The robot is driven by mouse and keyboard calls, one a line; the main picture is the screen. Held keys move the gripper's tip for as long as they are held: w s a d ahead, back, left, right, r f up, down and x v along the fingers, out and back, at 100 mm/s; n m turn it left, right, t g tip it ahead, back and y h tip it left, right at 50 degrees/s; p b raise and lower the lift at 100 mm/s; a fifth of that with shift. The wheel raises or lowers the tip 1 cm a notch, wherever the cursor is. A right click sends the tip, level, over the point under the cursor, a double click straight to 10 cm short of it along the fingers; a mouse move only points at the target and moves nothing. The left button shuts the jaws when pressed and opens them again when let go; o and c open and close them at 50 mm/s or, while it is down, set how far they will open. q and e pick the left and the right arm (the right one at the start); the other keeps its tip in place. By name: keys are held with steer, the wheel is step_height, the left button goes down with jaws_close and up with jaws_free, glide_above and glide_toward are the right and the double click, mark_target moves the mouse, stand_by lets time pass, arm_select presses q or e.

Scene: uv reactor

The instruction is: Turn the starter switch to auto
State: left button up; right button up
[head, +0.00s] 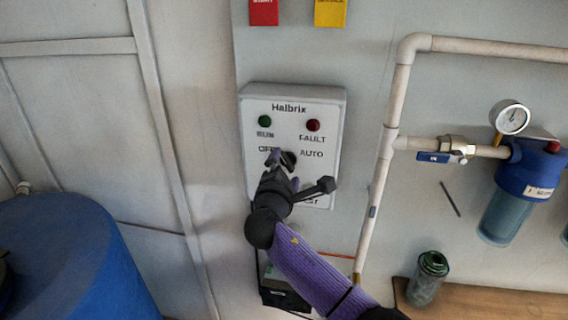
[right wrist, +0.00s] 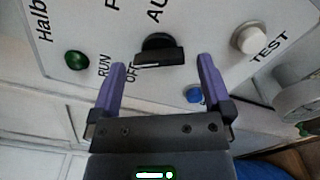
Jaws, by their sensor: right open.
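The starter box (head: 341,130) is a pale panel marked Halbrix on the wall, with OFF and AUTO labels. Its black rotary switch (right wrist: 160,42) shows in the right wrist view, with a flat bar handle. A pale mark on the bar lies at its left end, beside the OFF label; AUTO is above the knob in that view. My right gripper (right wrist: 161,66) is open, its purple fingers apart on either side of the handle, with nothing held. In the head view my right gripper (head: 283,168) is in front of the box and partly covers the switch. My left gripper is out of view.
The box also has a green lamp (head: 265,121), a red lamp (head: 313,125), a white TEST button (right wrist: 249,40) and a blue button (right wrist: 193,94). A white pipe (head: 379,170) runs right of the box. A blue barrel (head: 75,260) stands at lower left.

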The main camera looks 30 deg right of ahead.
steer(key=shift+x, duration=0.95)
